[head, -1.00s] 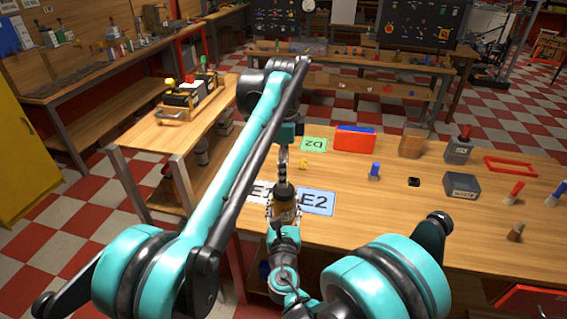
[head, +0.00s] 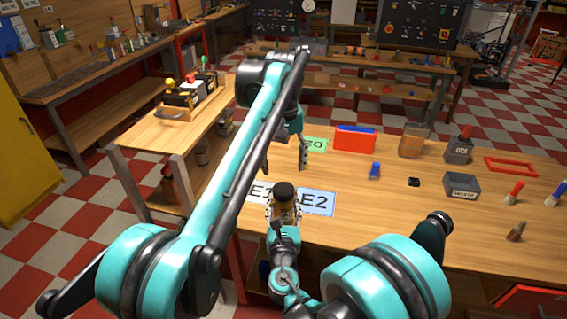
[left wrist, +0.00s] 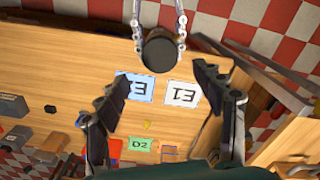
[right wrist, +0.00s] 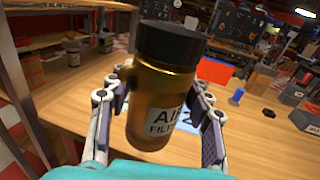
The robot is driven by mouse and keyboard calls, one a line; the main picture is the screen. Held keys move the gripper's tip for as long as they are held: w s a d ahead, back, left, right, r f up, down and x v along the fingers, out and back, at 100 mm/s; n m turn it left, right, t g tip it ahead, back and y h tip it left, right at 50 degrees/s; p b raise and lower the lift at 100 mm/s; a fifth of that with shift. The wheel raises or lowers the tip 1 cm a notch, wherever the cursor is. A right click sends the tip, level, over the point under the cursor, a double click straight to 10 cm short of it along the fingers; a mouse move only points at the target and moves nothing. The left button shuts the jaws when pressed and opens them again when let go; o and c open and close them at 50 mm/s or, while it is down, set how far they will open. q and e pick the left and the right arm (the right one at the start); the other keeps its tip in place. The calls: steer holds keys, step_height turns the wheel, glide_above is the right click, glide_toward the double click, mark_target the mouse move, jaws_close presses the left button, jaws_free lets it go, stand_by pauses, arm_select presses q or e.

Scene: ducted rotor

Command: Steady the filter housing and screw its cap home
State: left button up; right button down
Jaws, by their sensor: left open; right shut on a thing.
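The filter housing is an amber cylinder with a white "AIR FILTER" label, large in the right wrist view (right wrist: 155,95). Its black cap (right wrist: 170,42) sits on top with no clear gap showing; whether the thread is tight I cannot tell. In the head view the cap (head: 285,190) is above my right gripper (head: 284,214), which is shut around the housing's sides over the bench's near edge. My left gripper (head: 302,150) is open and empty, apart from the cap and beyond it. In the left wrist view the cap (left wrist: 159,50) lies outside its spread fingers (left wrist: 160,97).
The wooden bench (head: 400,222) has flat markers, E2 (head: 317,202) and a green D2 (head: 315,145). Farther right are a red and blue bin (head: 355,138), a blue part (head: 374,170) and a grey box (head: 461,186). The bench's middle front is clear.

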mark_target(283, 188)
arm_select(q)
steer(key=shift+f, duration=4)
steer(key=c, duration=1.2)
steer(key=m, duration=0.5)
steer(key=o, duration=1.4)
steer(key=shift+c, duration=0.2)
steer(key=shift+r, duration=0.1)
